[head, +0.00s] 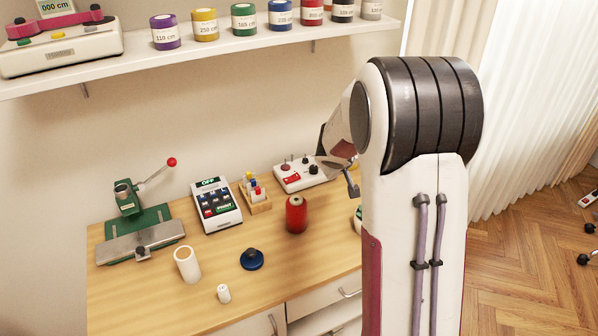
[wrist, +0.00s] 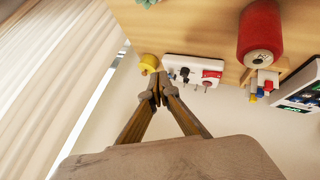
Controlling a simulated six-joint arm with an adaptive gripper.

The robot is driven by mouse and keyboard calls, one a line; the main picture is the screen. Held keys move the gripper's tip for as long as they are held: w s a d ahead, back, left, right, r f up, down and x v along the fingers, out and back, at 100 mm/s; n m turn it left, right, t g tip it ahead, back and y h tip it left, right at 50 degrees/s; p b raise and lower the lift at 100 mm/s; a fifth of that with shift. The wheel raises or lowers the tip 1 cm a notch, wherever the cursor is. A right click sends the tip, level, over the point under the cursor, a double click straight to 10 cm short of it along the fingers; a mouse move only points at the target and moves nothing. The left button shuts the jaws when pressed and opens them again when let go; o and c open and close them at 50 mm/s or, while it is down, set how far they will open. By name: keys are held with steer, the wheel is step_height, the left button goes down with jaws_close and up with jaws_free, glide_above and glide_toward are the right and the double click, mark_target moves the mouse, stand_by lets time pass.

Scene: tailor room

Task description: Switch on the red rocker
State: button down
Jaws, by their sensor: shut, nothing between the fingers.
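A white control box (head: 319,179) stands on the wooden table near the wall. The red rocker (head: 292,180) is on its top towards the front left, with small levers and a dark knob beside it. The wrist view shows the box upside down, with the red rocker (wrist: 212,74) at its right end. My gripper (wrist: 157,89) is shut and empty. Its fingertips are by the box's left end in that view, away from the rocker; I cannot tell their height above it. In the head view my arm hides most of the gripper. The rocker's on or off position is too small to tell.
A red thread spool (head: 296,214) stands in front of the box. A wooden holder with coloured pieces (head: 257,196) and a keypad device (head: 216,205) are to its left. A yellow object (wrist: 149,62) is close to my fingertips. A shelf (head: 200,57) hangs above.

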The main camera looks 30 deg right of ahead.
steer(key=w+a+t+y, duration=0.2)
steer(key=w+a+y, duration=0.2)
steer(key=w+a, duration=0.2)
steer(key=w, duration=0.2)
steer(key=shift+w+a+t, duration=0.25)
steer(key=shift+w+t, duration=0.05)
steer(key=shift+w, duration=0.05)
steer(key=shift+w+f, duration=0.15)
steer(key=shift+f, duration=0.05)
glide_above(296, 173)
steer(key=s, duration=0.3)
steer(key=shift+w+a+f, duration=0.1)
steer(key=shift+a+f, duration=0.15)
steer(key=shift+f, duration=1.5)
steer(key=shift+a+f, duration=0.2)
steer(key=shift+f, duration=1.55)
steer(key=shift+d+f, duration=0.15)
steer(key=shift+f, duration=0.75)
steer(key=shift+d+f, duration=0.15)
steer(key=shift+f, duration=0.7)
steer(key=shift+f, duration=0.1)
